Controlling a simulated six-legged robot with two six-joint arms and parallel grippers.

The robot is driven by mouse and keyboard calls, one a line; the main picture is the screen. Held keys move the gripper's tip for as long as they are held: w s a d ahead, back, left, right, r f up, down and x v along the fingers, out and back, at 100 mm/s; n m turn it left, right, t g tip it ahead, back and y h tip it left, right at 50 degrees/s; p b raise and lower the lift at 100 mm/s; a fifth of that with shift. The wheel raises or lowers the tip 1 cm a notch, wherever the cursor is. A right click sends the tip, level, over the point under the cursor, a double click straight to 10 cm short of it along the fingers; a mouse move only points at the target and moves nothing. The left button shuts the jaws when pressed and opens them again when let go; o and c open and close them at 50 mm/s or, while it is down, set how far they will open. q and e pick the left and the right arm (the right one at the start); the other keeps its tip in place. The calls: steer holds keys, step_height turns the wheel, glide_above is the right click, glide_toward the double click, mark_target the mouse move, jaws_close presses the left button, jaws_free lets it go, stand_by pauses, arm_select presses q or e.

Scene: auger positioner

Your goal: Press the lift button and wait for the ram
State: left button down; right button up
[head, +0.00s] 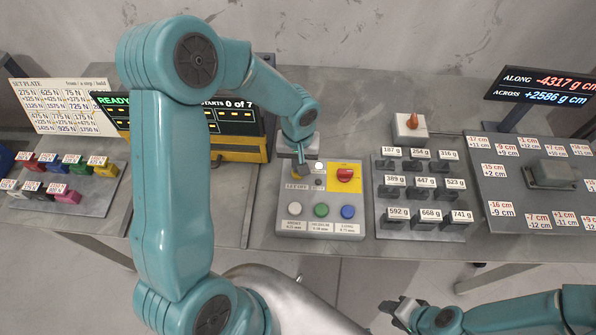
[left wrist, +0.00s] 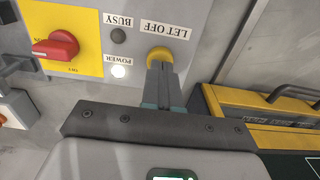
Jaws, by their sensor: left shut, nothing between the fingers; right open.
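The grey control box (head: 310,226) stands on the bench in the middle of the head view. In the left wrist view, a yellow button (left wrist: 159,54) sits beside a label that seems to read LET OFF. My left gripper (left wrist: 160,70) is shut and empty, its fingertips at this button; I cannot tell whether they touch it. In the head view my left gripper (head: 299,163) hides that part of the box. The BUSY lamp (left wrist: 118,35) is dark and the POWER lamp (left wrist: 119,72) is lit white. I cannot make out the ram. My right gripper (head: 398,308) is open and empty, low in front of the bench.
A red rotary switch (head: 345,174) sits on a yellow plate. White, green (head: 321,210) and blue buttons line the box's front. A display (head: 236,118) shows READY and 0 of 7 behind my left arm. Labelled weights (head: 427,187) stand at right, coloured blocks (head: 60,182) at left.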

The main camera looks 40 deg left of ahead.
arm_select(q)
steer(key=shift+f+b, duration=0.7)
steer(key=shift+b, duration=0.05)
stand_by(0.4)
step_height(320, 180, up, 8)
steer(key=p, duration=0.5)
stand_by(0.3)
steer(key=shift+s, duration=0.1)
stand_by(0.4)
